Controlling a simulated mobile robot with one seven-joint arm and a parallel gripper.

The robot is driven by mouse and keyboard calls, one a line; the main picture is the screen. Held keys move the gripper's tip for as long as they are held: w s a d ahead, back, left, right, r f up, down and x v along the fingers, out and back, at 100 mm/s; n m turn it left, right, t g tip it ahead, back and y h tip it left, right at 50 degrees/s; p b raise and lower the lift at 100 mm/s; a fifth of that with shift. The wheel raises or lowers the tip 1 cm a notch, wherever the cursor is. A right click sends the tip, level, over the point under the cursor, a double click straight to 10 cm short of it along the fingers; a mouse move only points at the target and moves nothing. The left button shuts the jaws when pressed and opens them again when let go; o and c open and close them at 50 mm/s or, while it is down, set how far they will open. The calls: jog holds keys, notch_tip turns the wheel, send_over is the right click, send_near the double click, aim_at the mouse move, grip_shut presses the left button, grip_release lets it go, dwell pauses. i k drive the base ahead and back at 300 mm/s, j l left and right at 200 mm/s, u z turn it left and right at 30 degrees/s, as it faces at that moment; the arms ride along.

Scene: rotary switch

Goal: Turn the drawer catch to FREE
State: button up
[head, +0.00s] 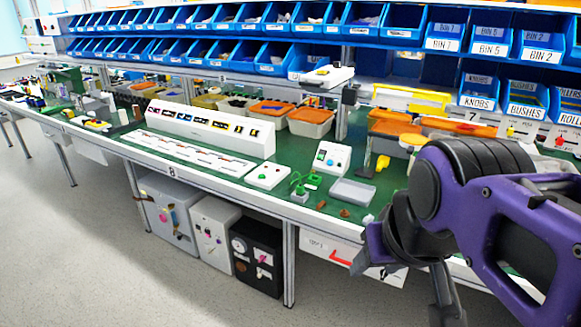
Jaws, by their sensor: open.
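A white drawer front (318,254) is under the bench edge, right of a bench leg. It bears a small printed label too small to read. A red bar-shaped part (341,258), which looks like the catch, is on its right side and lies tilted. Small dark marks to its right are partly covered by my gripper. I cannot read a FREE mark or tell the catch's setting. My gripper (408,277) is open, pointing down in front of the bench at the right. Its left finger is close to the red part in the picture; I see no contact.
The green bench top (333,181) carries a white box with buttons (331,159), a grey tray (352,192) and a long white sloped panel (210,127). Blue bins line the shelves behind. Grey and black cabinets (258,256) stand below. The floor at left is clear.

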aim_at(382, 274)
jog(key=z, duration=0.65)
jog(key=i+l, duration=0.1)
jog(key=i, duration=0.3)
jog(key=k, duration=0.1)
jog(key=j, duration=0.35)
jog(key=i+j, duration=0.15)
jog(key=j, duration=0.2)
jog(key=i+j, duration=0.15)
jog(key=j, duration=0.2)
jog(key=i+j, duration=0.15)
jog(key=j, duration=0.2)
